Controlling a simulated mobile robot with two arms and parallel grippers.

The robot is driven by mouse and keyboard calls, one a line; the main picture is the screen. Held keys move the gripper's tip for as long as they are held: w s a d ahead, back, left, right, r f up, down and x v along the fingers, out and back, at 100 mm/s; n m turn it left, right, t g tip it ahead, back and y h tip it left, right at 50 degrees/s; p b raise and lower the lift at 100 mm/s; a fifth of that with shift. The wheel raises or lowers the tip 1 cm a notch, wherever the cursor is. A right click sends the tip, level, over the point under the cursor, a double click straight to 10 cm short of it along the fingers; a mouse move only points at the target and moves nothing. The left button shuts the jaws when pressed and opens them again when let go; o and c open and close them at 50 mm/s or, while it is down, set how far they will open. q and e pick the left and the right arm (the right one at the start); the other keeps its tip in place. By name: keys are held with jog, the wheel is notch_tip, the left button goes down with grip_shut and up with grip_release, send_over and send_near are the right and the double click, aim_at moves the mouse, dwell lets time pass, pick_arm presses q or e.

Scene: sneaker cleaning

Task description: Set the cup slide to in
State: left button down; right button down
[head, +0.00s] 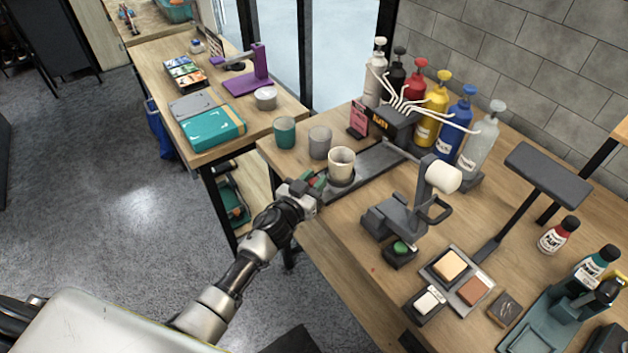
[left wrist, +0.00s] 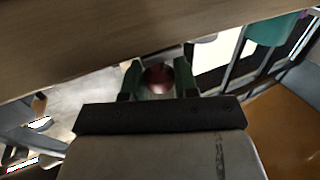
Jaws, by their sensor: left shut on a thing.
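The cup slide is a dark grey track (head: 382,158) on the wooden table, running from the front edge back toward the pump bottles. A cream cup (head: 342,163) stands upright at its front end, nearest my left arm. My left gripper (head: 316,184) is at the table's edge, just left of and below the cup. In the left wrist view its green fingers (left wrist: 158,80) are shut on a round red knob (left wrist: 158,76). How the knob joins the slide is hidden. My right gripper is not in view.
A green cup (head: 285,132) and a grey cup (head: 320,142) stand left of the cream cup. Several pump bottles (head: 431,110) with white tubes stand behind the track. A grey device with a white roller (head: 443,177) stands to the right.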

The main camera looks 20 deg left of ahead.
aim_at(330, 171)
pick_arm(q)
jog(key=shift+w+d+b, duration=0.25)
jog(key=shift+w+d, duration=0.4)
jog(key=shift+w, duration=0.2)
jog(key=shift+w+d+b, duration=0.25)
jog(key=shift+w+d, duration=0.4)
jog(key=shift+w, duration=0.2)
jog(key=c, duration=0.9)
grip_release()
jog(key=shift+s, duration=0.1)
jog(key=v, duration=1)
jog(key=shift+s+a, duration=0.1)
jog(key=shift+s, duration=0.3)
